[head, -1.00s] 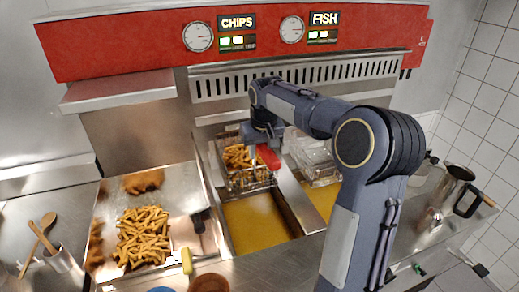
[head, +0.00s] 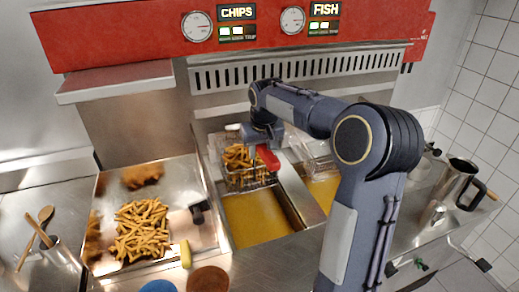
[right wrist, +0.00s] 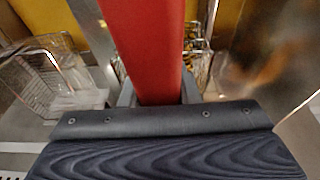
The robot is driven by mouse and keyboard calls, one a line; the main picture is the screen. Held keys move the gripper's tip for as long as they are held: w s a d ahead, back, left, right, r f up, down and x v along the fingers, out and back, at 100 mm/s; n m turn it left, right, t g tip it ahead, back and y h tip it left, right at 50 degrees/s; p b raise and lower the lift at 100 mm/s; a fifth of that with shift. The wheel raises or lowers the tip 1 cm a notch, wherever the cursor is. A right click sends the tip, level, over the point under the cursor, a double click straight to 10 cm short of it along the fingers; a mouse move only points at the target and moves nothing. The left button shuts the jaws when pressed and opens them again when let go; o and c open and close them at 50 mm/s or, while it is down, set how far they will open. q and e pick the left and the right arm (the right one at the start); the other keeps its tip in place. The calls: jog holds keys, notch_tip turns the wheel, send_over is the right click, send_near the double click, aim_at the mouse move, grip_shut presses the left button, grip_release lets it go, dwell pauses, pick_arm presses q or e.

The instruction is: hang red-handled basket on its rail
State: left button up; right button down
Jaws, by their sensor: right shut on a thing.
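The red-handled basket (head: 243,179) is a wire basket full of chips, at the back of the left fryer well, above the yellow oil (head: 255,219). Its red handle (head: 267,158) shows at the basket's right side in the head view. My right gripper (head: 262,136) is shut on this handle. In the right wrist view the red handle (right wrist: 148,45) runs up from between the fingers, and parts of the wire basket show behind it. The rail and the basket's contact with it are hidden or too small to tell. My left gripper is not in view.
A second wire basket (head: 318,152) hangs at the right well and shows in the right wrist view (right wrist: 45,80). A steel tray (head: 184,228) with chips stands left of the fryer. A steel jug (head: 455,184) stands at the right.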

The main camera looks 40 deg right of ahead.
dwell(0.3)
jog(key=shift+f+b, duration=0.5)
jog(key=shift+f, duration=0.15)
jog(key=c, duration=1)
grip_release()
jog(key=shift+s+f, duration=0.1)
